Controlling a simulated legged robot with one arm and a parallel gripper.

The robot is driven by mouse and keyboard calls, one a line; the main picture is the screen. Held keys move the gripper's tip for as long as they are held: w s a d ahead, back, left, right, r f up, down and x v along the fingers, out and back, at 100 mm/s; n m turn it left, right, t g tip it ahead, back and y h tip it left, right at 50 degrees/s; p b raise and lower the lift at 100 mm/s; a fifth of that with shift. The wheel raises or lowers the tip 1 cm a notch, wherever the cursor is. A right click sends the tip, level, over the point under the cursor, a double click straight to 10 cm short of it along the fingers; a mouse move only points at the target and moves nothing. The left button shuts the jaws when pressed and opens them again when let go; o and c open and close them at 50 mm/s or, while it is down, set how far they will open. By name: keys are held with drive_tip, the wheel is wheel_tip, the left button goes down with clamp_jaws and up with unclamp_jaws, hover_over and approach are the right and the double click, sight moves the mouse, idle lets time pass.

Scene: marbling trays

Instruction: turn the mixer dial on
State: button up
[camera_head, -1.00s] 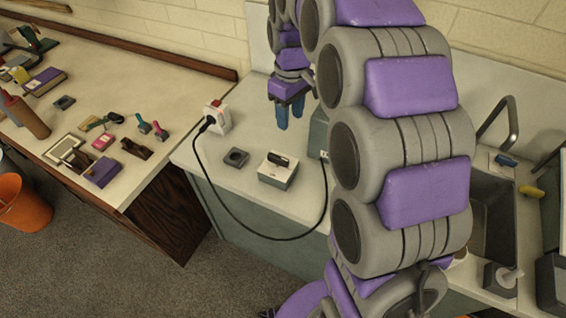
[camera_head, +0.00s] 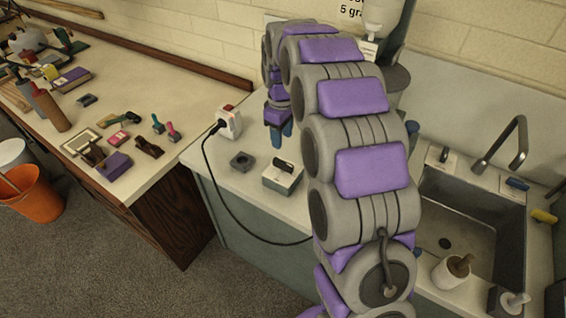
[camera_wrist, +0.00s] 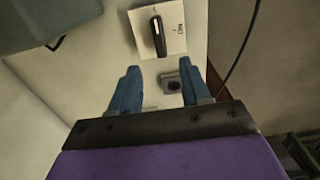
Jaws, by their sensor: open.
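A small white box with a black bar-shaped knob on top, which looks like the mixer dial (camera_head: 283,177), stands on the counter near its front edge. In the wrist view the black knob (camera_wrist: 158,32) lies on the white face, with small markings beside it that I cannot read. My gripper (camera_head: 279,137) hangs above the counter, behind the box in the head view. The mixer itself is largely hidden behind my arm.
A dark square block (camera_head: 242,161) sits left of the dial. A white socket box (camera_head: 229,122) has a black cable (camera_head: 226,198) looping down in front of the counter. A sink (camera_head: 465,225) is at the right. A worktable (camera_head: 150,100) with several tools is at the left.

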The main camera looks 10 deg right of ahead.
sight(283, 162)
drive_tip(key=f, duration=0.3)
drive_tip(key=f+b, duration=0.1)
drive_tip(key=f, duration=0.3)
drive_tip(key=f+b, duration=0.1)
drive_tip(key=f, duration=0.2)
drive_tip(key=shift+d+f, duration=0.25)
drive_tip(key=shift+d, duration=0.15)
drive_tip(key=shift+a+f, duration=0.2)
drive_tip(key=shift+f, duration=0.1)
drive_tip(key=shift+a, duration=0.3)
drive_tip(key=shift+d, duration=0.3)
drive_tip(key=c, duration=0.4)
clamp_jaws()
